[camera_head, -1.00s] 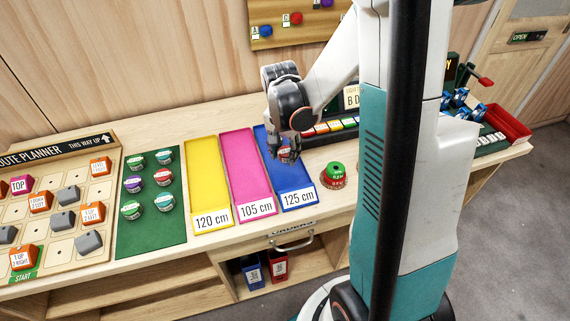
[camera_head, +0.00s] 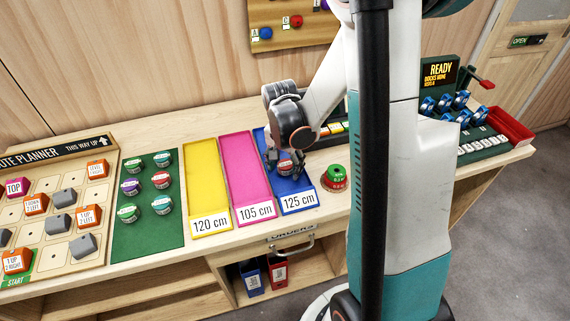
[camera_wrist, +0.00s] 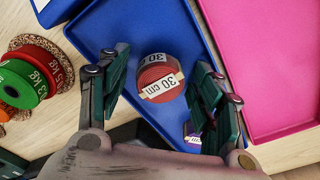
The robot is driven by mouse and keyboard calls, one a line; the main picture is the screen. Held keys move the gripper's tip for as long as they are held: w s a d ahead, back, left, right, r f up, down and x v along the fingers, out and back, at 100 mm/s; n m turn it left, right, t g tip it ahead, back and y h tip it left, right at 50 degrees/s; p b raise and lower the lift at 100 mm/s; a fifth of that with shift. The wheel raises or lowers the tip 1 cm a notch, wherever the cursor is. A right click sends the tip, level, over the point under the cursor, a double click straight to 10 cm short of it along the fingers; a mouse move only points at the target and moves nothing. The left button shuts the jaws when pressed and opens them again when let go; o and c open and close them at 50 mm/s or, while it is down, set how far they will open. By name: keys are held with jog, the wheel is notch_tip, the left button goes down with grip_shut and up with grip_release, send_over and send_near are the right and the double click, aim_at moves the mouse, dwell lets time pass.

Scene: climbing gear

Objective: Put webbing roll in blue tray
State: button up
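The blue tray (camera_head: 292,188), labelled 125 cm, stands to the right of the pink tray. A red webbing roll (camera_wrist: 160,78) with "30 cm" labels is inside the blue tray (camera_wrist: 185,30) in the wrist view; it also shows small in the head view (camera_head: 285,167). My gripper (camera_wrist: 160,92) is low over the tray, its fingers apart on either side of the roll with visible gaps. A second, purple-and-white item (camera_wrist: 192,137) is in the tray, mostly hidden by the right finger.
Yellow (camera_head: 208,190) and pink (camera_head: 246,180) trays stand left of the blue one. Several webbing rolls sit on a green mat (camera_head: 150,225). A green and red stack (camera_head: 335,178) stands close to the blue tray's right side.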

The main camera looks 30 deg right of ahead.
aim_at(283, 167)
notch_tip(283, 167, up, 12)
jog(key=p, duration=0.4)
jog(key=shift+s+a+r+p, duration=0.15)
jog(key=shift+a+p, duration=0.15)
jog(key=shift+a, duration=0.15)
